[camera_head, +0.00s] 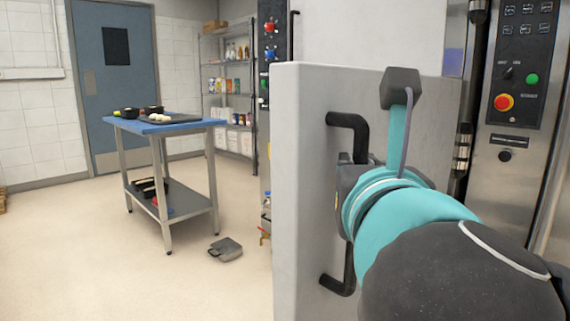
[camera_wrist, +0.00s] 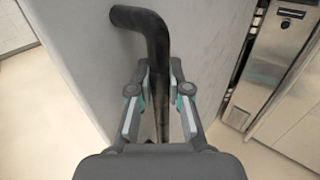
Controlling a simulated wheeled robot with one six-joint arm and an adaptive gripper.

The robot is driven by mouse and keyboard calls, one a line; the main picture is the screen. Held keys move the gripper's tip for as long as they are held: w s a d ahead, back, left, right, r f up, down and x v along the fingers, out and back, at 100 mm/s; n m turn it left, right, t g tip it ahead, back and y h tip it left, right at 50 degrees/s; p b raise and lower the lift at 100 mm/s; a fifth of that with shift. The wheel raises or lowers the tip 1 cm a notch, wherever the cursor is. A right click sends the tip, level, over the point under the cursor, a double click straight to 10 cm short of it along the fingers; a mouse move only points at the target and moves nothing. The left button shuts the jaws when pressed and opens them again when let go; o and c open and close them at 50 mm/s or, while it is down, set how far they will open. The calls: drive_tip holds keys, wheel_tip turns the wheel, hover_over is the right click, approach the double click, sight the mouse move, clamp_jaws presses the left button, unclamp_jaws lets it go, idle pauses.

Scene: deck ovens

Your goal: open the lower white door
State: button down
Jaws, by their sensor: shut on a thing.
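The lower white door (camera_head: 305,150) fills the middle of the head view. Its top edge and left side edge show, and it stands out in front of the white panel above, so it appears swung outward; how far is hard to judge. A black bar handle (camera_head: 350,122) is fixed on its face near the left edge. In the wrist view the handle (camera_wrist: 145,20) runs down between the fingers of my gripper (camera_wrist: 158,85), which is shut on it. In the head view my wrist hides the middle of the handle and most of the gripper.
A control panel (camera_head: 520,60) with red and green buttons is on the steel front at right. A blue-topped table (camera_head: 185,126) stands at left, with a grey object (camera_head: 225,248) on the floor near it. Shelves (camera_head: 228,100) stand behind. The floor left of the door is open.

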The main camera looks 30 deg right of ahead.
drive_tip(key=c, duration=1.1)
unclamp_jaws()
drive_tip(key=shift+a, duration=0.1)
